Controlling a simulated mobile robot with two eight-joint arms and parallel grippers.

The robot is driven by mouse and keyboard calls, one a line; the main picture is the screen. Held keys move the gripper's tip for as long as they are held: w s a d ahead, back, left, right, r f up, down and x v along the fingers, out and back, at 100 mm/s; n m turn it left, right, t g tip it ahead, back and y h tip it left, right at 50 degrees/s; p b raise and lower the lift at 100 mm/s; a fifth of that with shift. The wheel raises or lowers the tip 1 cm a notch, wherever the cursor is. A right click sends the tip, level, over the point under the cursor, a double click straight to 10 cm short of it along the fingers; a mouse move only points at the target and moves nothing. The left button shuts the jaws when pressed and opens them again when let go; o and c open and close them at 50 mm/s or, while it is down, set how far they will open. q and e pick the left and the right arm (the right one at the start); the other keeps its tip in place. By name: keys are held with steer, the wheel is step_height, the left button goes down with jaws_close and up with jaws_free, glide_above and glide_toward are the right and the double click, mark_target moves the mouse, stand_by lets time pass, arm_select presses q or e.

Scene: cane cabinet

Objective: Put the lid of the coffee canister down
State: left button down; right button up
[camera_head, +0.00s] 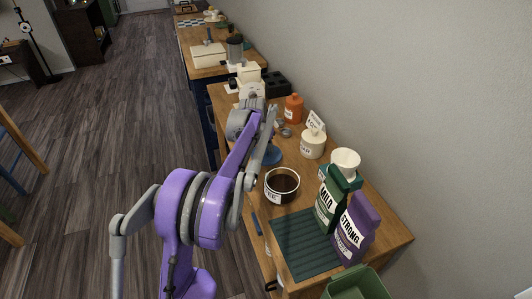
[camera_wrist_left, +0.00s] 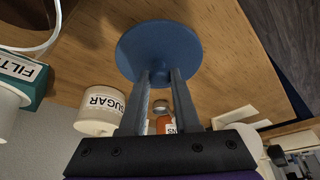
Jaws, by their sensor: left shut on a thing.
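The lid of the coffee canister is a round blue disc (camera_wrist_left: 158,46) between my left gripper's fingertips (camera_wrist_left: 160,76) in the left wrist view. My left gripper is shut on it. In the head view the lid (camera_head: 273,155) shows low over the wooden counter, just behind the canister and partly hidden by my arm. I cannot tell whether it touches the counter. The coffee canister (camera_head: 282,198) stands open and upright on the counter, with dark coffee inside. My right gripper is not in view.
A white sugar canister (camera_head: 312,149) stands right of the lid, with an orange bottle (camera_head: 293,109) farther back. Green (camera_head: 331,205) and purple (camera_head: 355,232) coffee bags stand by a ribbed dark green mat (camera_head: 300,250). A grey wall bounds the counter's right side.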

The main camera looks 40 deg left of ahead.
arm_select(q)
steer(key=shift+f, duration=1.2)
steer(key=shift+f, duration=0.15)
steer(key=c, duration=0.6)
jaws_free()
steer(key=shift+c, duration=0.2)
